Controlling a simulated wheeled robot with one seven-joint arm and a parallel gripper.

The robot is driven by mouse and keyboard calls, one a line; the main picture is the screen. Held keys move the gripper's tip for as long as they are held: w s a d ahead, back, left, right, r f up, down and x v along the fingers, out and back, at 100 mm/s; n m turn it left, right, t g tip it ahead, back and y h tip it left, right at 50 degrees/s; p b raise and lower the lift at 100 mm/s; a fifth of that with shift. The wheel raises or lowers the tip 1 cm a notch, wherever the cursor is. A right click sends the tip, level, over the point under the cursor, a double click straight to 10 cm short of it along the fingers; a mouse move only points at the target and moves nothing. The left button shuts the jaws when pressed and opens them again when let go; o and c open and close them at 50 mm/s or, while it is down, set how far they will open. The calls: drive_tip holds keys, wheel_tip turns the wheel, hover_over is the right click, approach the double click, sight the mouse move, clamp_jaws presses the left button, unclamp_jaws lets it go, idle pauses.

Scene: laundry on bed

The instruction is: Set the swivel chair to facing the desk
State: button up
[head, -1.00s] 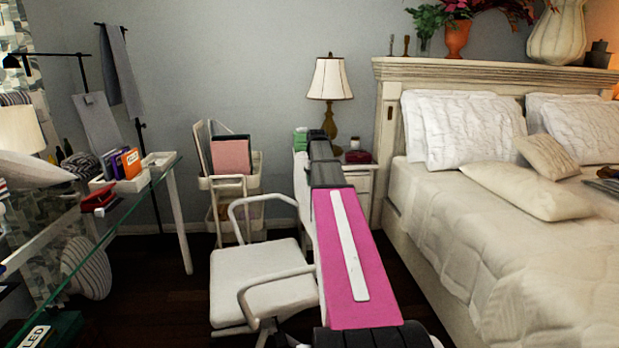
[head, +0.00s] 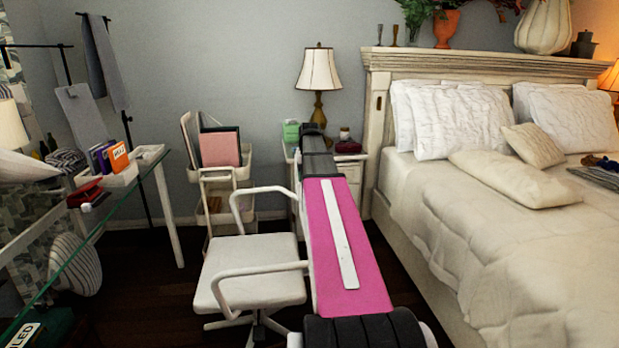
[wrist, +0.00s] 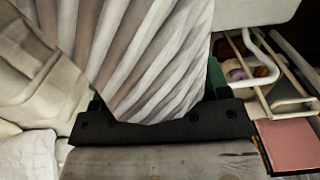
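The white swivel chair (head: 250,268) stands in the middle of the head view, just left of my arm. Its two armrests run left to right, and its open front appears to point left, towards the desk. Its backrest is mostly hidden behind my arm. The glass desk (head: 100,225) is at the left, with a floor gap between it and the seat. My gripper (wrist: 160,128) shows as a black bar low in the wrist view, below a pleated lampshade (wrist: 145,50); its fingers are not clear. In the head view it is at the far end of my pink arm.
A bed (head: 480,220) fills the right side. A nightstand (head: 354,172) with a lamp (head: 318,75) stands behind my arm. A cart (head: 222,178) is behind the chair, against the wall. A striped cushion (head: 76,264) lies under the desk. Dark floor is clear between desk and chair.

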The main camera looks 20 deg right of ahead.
drive_tip(key=shift+o, duration=0.3)
wheel_tip(320, 180, up, 11)
drive_tip(key=shift+f, duration=0.1)
idle(0.4)
idle(0.5)
